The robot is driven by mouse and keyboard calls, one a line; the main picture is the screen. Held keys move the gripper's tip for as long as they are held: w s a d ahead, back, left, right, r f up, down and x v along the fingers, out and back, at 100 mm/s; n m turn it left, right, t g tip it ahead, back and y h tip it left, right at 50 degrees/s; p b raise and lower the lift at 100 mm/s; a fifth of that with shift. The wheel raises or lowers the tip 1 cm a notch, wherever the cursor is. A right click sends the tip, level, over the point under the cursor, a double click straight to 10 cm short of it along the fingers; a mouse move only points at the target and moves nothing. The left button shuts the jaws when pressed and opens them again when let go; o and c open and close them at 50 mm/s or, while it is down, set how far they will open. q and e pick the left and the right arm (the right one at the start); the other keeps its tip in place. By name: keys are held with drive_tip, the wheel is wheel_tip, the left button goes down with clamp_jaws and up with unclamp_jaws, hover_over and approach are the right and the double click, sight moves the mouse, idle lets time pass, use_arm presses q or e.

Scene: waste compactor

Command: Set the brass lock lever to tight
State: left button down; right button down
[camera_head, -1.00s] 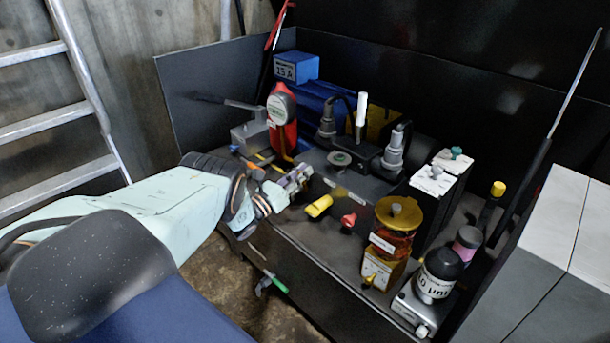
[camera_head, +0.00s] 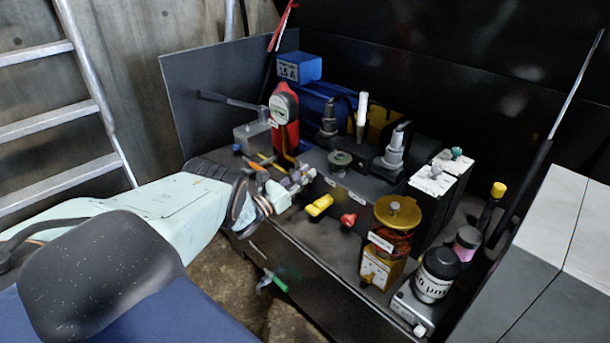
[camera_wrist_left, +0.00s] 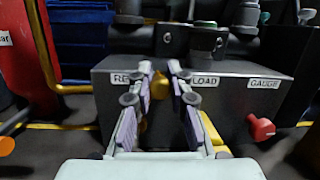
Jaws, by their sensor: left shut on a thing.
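My left gripper (camera_head: 300,180) reaches in from the left to the front of the dark control box (camera_head: 352,186). In the left wrist view its two fingers (camera_wrist_left: 158,84) converge on a small yellow-brass knob or lever end (camera_wrist_left: 160,86) beside a partly covered label starting "RE". A yellow handle (camera_wrist_left: 211,129) hangs just right of the fingers, under the "LOAD" label. It also shows in the head view (camera_head: 319,206). I cannot read any "tight" mark. My right gripper is not in view.
A red handle (camera_wrist_left: 261,127) sits right of the yellow one, under "GAUGE". An amber jar (camera_head: 393,230) and a black-capped bottle (camera_head: 437,275) stand at right. A green-handled valve (camera_head: 272,282) is below the bench front.

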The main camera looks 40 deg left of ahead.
use_arm(q)
drive_tip(key=shift+s+a+f, duration=0.15)
drive_tip(key=shift+s+f, duration=0.05)
drive_tip(key=shift+f, duration=0.1)
drive_tip(key=c, duration=1.3)
unclamp_jaws()
drive_tip(key=shift+w, duration=0.15)
drive_tip(key=shift+c, duration=0.2)
drive_tip(key=shift+o, duration=0.6)
drive_tip(key=shift+r, duration=0.15)
drive_tip(key=v, duration=1.2)
